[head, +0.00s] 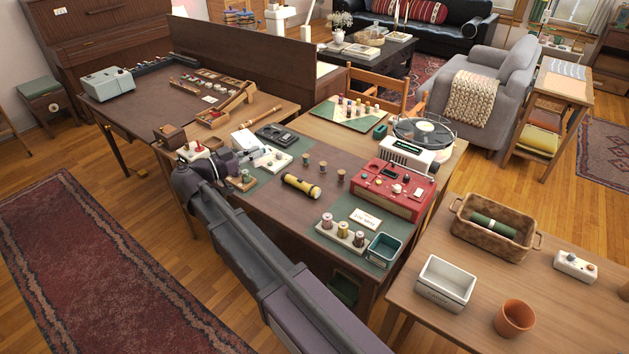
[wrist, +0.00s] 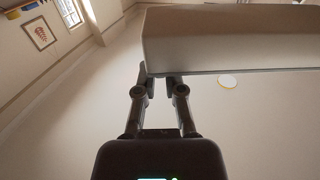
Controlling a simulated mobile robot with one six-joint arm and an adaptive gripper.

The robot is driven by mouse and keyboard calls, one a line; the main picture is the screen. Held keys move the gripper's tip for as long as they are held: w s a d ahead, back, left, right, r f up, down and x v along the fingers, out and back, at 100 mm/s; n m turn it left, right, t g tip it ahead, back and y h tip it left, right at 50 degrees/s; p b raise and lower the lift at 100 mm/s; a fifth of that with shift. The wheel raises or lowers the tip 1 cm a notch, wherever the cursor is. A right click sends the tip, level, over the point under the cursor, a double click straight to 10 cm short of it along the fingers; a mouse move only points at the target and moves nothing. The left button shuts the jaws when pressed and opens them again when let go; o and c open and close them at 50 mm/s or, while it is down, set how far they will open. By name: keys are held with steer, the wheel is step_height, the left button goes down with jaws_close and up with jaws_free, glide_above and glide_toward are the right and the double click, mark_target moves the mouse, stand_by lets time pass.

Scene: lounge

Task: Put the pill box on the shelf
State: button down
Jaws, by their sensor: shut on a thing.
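My gripper (wrist: 160,82) is shut at the lower left edge of a pale grey, long box-shaped thing (wrist: 230,38) in the wrist view. The thing fills the upper right and runs out of the frame. It may be the pill box, but no label or lid shows. In the head view my dark arm reaches over the near desk, its end beside the small things at the desk's left. The jaws and their load cannot be made out clearly there. A side stand with shelves (head: 565,80) holding folded cloths stands at the right; which shelf the task means is not clear.
The desk carries a red case (head: 394,190), a record player (head: 423,132), a yellow flashlight (head: 301,187) and spools (head: 343,230). The table at the lower right holds a wicker basket (head: 462,214), a white bin (head: 445,283) and a terracotta pot (head: 514,318).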

steer(key=w+d+f+b, duration=0.4)
steer(key=f+b, duration=0.5)
steer(key=w+d+f+m+g+b, duration=0.1)
steer(key=w+d+f+b, duration=0.3)
steer(key=f+b, duration=0.6)
steer(key=shift+w+d+f+h, duration=0.2)
steer(key=shift+w+d+h, duration=0.05)
steer(key=shift+w+h, duration=0.15)
steer(key=shift+f, duration=0.1)
step_height(320, 180, down, 6)
steer(key=b, duration=0.6)
steer(key=shift+b, duration=0.3)
steer(key=shift+f+b, duration=1.8)
steer(key=shift+f, duration=0.05)
steer(key=shift+f, duration=0.15)
steer(key=c, duration=0.7)
jaws_free()
steer(key=shift+c, duration=0.2)
